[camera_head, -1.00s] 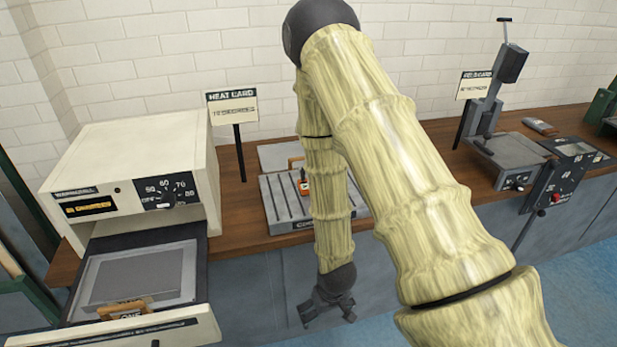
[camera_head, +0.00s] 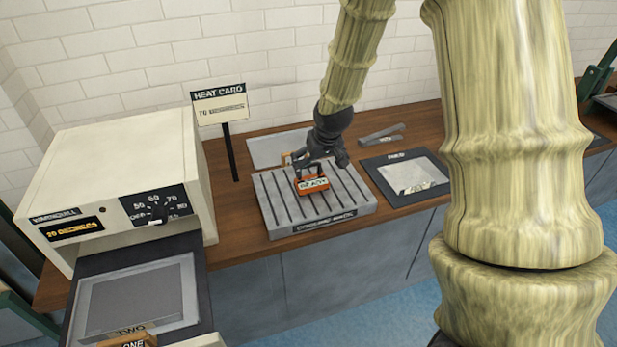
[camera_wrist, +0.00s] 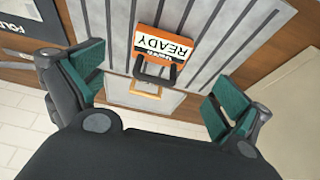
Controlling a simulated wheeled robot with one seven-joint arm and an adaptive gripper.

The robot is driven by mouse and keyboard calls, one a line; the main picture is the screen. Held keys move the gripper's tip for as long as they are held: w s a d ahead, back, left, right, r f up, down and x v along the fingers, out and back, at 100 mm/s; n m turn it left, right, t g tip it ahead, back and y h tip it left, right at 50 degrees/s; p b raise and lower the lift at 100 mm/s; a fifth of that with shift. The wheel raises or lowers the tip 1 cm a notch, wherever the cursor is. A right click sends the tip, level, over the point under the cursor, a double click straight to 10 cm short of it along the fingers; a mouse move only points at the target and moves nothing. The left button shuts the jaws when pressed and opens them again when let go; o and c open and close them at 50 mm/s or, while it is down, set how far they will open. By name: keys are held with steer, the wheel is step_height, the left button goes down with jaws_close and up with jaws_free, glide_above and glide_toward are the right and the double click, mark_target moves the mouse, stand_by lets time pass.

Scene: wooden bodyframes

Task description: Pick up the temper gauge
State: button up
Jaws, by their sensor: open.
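The temper gauge appears to be the small orange block marked READY (camera_head: 313,186), with a dark loop handle, on a grey slatted cooling rack (camera_head: 350,200). In the wrist view the gauge (camera_wrist: 165,48) shows at the top centre, its handle toward my gripper. My gripper (camera_head: 320,163) is over the rack, just above and behind the gauge in the head view. In the wrist view my gripper (camera_wrist: 156,84) has its green-padded fingers wide apart, one on each side of the gauge's handle, with nothing held. I cannot tell the exact height gap.
A cream oven (camera_head: 120,180) with an open drawer (camera_head: 138,295) stands left. Grey tongs (camera_head: 382,134) lie farther back.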

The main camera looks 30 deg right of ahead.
mark_target(312, 180)
steer(key=x, duration=0.3)
steer(key=shift+w+f+p, duration=0.25)
steer(key=shift+p, duration=0.05)
steer(key=shift+p+x, duration=1.1)
steer(key=shift+x, duration=2.4)
steer(key=shift+r, duration=0.1)
steer(key=c, duration=0.9)
steer(key=shift+c, duration=0.2)
steer(key=shift+w+r, duration=0.1)
steer(key=shift+r, duration=0.05)
